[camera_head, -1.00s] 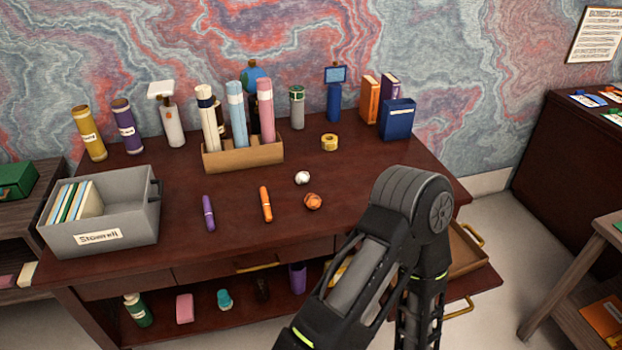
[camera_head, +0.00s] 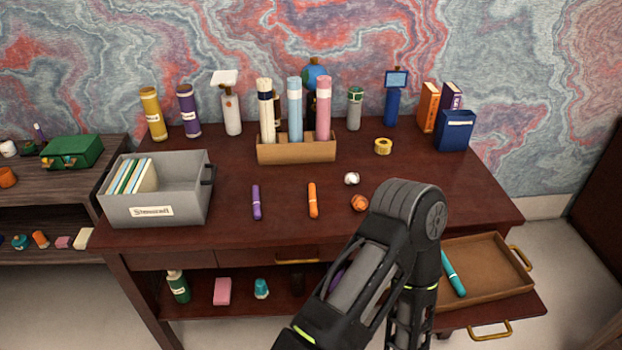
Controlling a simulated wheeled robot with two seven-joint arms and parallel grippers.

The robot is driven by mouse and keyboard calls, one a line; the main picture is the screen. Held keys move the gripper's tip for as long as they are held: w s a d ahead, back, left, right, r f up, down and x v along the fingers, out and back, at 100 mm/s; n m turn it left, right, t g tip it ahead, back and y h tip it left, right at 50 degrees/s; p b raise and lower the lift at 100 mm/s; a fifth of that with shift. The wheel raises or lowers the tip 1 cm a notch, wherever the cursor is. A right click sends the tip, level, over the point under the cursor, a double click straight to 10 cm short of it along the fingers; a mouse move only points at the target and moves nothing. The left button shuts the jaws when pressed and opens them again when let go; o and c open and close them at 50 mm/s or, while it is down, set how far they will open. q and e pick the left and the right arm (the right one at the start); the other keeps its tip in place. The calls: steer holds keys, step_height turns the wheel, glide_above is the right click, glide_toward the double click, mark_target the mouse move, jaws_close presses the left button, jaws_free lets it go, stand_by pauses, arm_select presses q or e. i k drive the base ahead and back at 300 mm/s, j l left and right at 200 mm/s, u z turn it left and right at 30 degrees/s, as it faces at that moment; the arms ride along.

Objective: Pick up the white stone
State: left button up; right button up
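The white stone (camera_head: 351,178) is a small pale lump on the dark red-brown desk (camera_head: 290,232), right of centre. An orange-brown stone (camera_head: 359,203) lies just in front of it. My black arm comes up from the bottom of the picture, and its elbow is near the desk's front edge, right of and in front of both stones. The arm's lower part runs down out of the picture, so its gripper is not seen. The other arm is not in view. Nothing touches the white stone.
An orange marker (camera_head: 312,200) and a purple marker (camera_head: 256,202) lie left of the stones. A yellow tape roll (camera_head: 383,146) lies behind. A grey bin (camera_head: 190,205) stands left, a cardboard holder (camera_head: 275,152) at the back. An open drawer (camera_head: 490,285) juts out at right.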

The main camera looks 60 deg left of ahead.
mark_target(351, 178)
steer(key=u, duration=0.45)
steer(key=l+u, duration=0.15)
steer(key=u, duration=0.75)
steer(key=l+u, duration=0.15)
steer(key=u, duration=0.3)
